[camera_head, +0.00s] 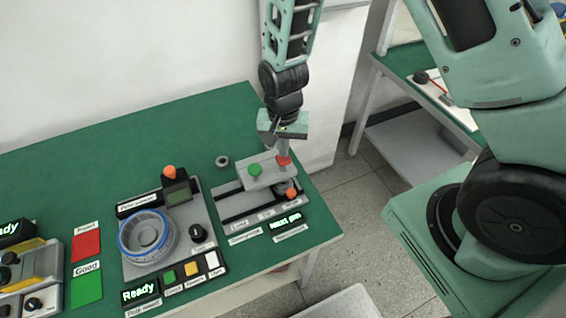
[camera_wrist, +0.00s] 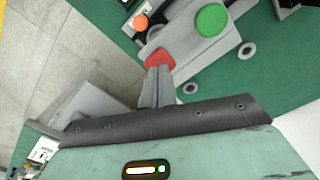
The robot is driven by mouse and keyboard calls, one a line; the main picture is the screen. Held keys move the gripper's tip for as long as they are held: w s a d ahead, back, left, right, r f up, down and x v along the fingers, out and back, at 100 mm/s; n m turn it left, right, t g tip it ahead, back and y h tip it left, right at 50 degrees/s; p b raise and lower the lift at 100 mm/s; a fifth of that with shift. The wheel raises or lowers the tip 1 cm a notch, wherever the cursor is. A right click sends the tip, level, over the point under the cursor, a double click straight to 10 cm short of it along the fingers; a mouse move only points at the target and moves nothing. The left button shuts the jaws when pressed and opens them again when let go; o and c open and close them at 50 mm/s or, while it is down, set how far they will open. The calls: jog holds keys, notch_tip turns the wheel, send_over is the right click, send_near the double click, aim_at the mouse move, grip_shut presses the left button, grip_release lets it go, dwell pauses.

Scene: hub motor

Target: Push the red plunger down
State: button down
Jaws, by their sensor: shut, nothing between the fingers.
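The red plunger (camera_head: 283,160) is at the right end of the grey press block (camera_head: 264,175) near the table's right edge. It also shows in the wrist view (camera_wrist: 160,59), right at my fingertips. My gripper (camera_head: 283,150) is shut and empty, pointing down over the plunger. The fingertips (camera_wrist: 159,72) look to be at or just above the red top; I cannot tell whether they touch. The green button (camera_head: 255,169) sits to the left of the plunger on the same block. An orange knob (camera_head: 291,194) is below and in front of the plunger.
A round fixture with a blue ring (camera_head: 147,235) stands left of the press, with an orange-topped post (camera_head: 169,172) behind it. A small grey ring (camera_head: 222,161) lies behind the press. The green table (camera_head: 110,135) is clear at the back.

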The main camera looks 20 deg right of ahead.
jog(key=shift+f+b, duration=0.8)
jog(key=shift+f, duration=0.4)
jog(key=shift+r, duration=0.1)
notch_tip(320, 180, up, 8)
jog(key=p, duration=0.6)
jog(key=shift+p, duration=0.4)
dwell(0.5)
jog(key=s+a+r+n+y+b, duration=0.1)
jog(key=s+a+r+n+b, duration=0.5)
jog(key=s+a, duration=0.15)
jog(key=s+d+r+n+b, duration=0.1)
jog(key=s+n+b, duration=0.4)
jog(key=s, duration=0.7)
jog(key=r+n, duration=0.1)
jog(key=n, duration=0.1)
jog(key=shift+s+r+n, duration=0.3)
jog(key=shift+r+n, duration=0.05)
jog(key=shift+n, duration=0.05)
